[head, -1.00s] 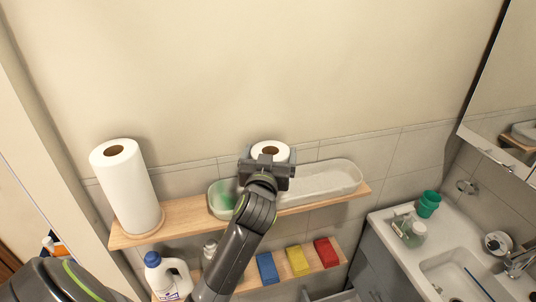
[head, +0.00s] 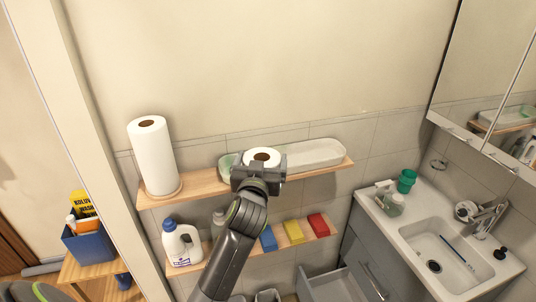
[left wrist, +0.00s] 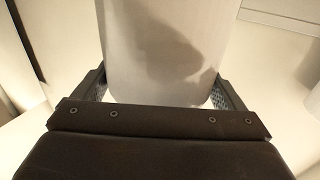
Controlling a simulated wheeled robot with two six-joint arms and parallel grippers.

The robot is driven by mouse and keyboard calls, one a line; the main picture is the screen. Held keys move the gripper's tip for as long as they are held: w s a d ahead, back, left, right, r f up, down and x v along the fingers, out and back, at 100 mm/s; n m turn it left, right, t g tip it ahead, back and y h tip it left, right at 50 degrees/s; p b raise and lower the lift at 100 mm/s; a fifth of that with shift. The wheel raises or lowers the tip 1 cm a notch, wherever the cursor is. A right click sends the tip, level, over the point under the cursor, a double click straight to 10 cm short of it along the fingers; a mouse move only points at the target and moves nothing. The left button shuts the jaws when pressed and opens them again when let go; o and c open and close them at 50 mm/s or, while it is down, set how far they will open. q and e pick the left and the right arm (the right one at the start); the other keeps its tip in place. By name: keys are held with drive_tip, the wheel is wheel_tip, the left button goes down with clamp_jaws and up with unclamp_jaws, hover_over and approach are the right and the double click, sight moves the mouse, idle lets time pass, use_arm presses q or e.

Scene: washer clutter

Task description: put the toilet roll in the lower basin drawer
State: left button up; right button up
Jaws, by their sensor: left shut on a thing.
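The white toilet roll (head: 264,156) is held upright in front of the upper shelf in the head view. My left gripper (head: 260,166) is shut on it. In the left wrist view the roll (left wrist: 165,50) fills the space between the two fingers, and a shadow falls across it. The grey basin cabinet (head: 368,262) stands at the right. A low drawer (head: 335,284) of it is pulled out at the bottom of the head view, partly cut off by the frame. My right gripper is not in view.
A paper towel roll (head: 153,160) and a pale tray (head: 318,154) are on the upper shelf (head: 205,186). The lower shelf bears a detergent bottle (head: 181,245) and coloured blocks (head: 293,231). The basin (head: 440,252) has a green cup (head: 406,181) near its back corner.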

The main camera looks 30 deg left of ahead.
use_arm(q)
drive_tip(key=s+d+f+m+t+h+b, duration=0.1)
drive_tip(key=s+d+f+m+h+b, duration=0.2)
drive_tip(key=s+d+f+h+b, duration=0.2)
drive_tip(key=shift+s+d+f+m+h+b, duration=0.55)
drive_tip(key=shift+s+d+b, duration=1.5)
drive_tip(key=shift+b, duration=1.85)
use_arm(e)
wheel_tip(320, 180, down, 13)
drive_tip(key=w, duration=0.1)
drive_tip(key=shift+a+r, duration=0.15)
use_arm(q)
drive_tip(key=shift+w+d+f, duration=0.15)
drive_tip(key=shift+w+d, duration=0.05)
drive_tip(key=shift+w, duration=0.1)
